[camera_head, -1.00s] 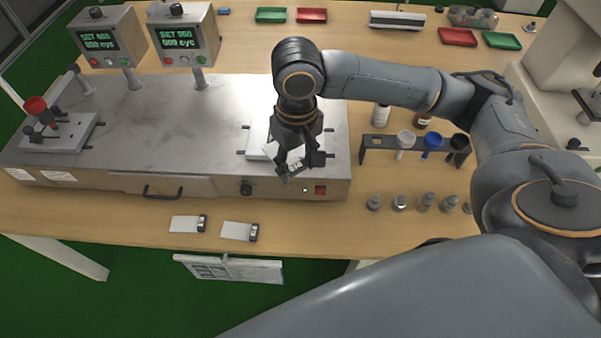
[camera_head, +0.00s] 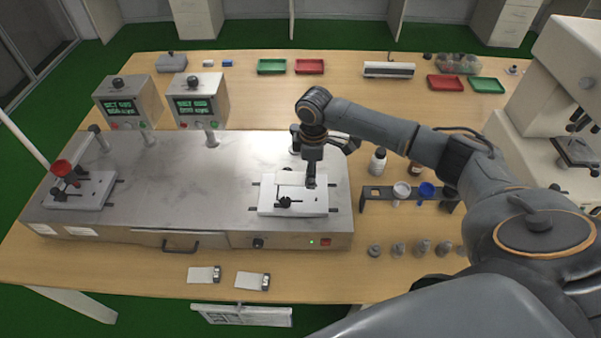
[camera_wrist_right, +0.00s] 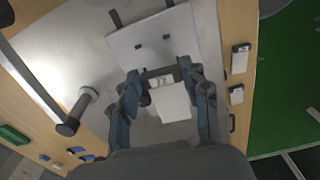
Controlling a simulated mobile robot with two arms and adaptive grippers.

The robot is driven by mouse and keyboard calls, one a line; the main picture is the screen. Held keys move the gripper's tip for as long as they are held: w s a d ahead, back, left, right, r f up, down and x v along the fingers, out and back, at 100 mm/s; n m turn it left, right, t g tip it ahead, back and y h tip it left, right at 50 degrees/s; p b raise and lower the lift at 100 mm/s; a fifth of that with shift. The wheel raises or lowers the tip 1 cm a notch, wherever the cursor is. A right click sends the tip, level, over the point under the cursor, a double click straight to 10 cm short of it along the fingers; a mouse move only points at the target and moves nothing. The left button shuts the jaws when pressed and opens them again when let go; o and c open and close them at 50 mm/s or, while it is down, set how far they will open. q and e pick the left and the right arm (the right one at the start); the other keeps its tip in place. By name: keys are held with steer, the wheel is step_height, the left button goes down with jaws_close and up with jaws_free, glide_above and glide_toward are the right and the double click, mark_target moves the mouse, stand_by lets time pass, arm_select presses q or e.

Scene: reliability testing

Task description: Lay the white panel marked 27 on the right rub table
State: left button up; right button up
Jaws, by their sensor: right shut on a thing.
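My right gripper (camera_head: 312,168) is over the back part of the right rub table (camera_head: 312,207), a white plate on the right of the grey machine. In the right wrist view the gripper (camera_wrist_right: 161,78) is shut on the white panel (camera_wrist_right: 172,103) by its dark-clipped end. The label on it is small; I cannot read the number surely. The right rub table (camera_wrist_right: 178,32) lies just beyond the panel there, with small dark pegs on it. In the head view the held panel is hard to make out, so I cannot tell whether it touches the plate. My left gripper is not in view.
Two white clipped panels (camera_head: 204,274) (camera_head: 252,281) lie at the table's front edge. The left rub table (camera_head: 92,188) carries a red-topped fixture. A dark rack with cups (camera_head: 375,194) and several metal weights (camera_head: 398,250) stand right of the machine (camera_head: 185,185).

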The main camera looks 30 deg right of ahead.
steer(key=shift+w+d+f+n, duration=0.15)
steer(key=shift+d+f+n, duration=0.15)
steer(key=shift+d, duration=0.2)
steer(key=shift+f, duration=0.2)
step_height(320, 180, down, 3)
steer(key=b, duration=0.4)
steer(key=shift+r, duration=0.1)
steer(key=shift+p, duration=0.35)
steer(key=shift+f, duration=0.2)
steer(key=shift+f, duration=0.5)
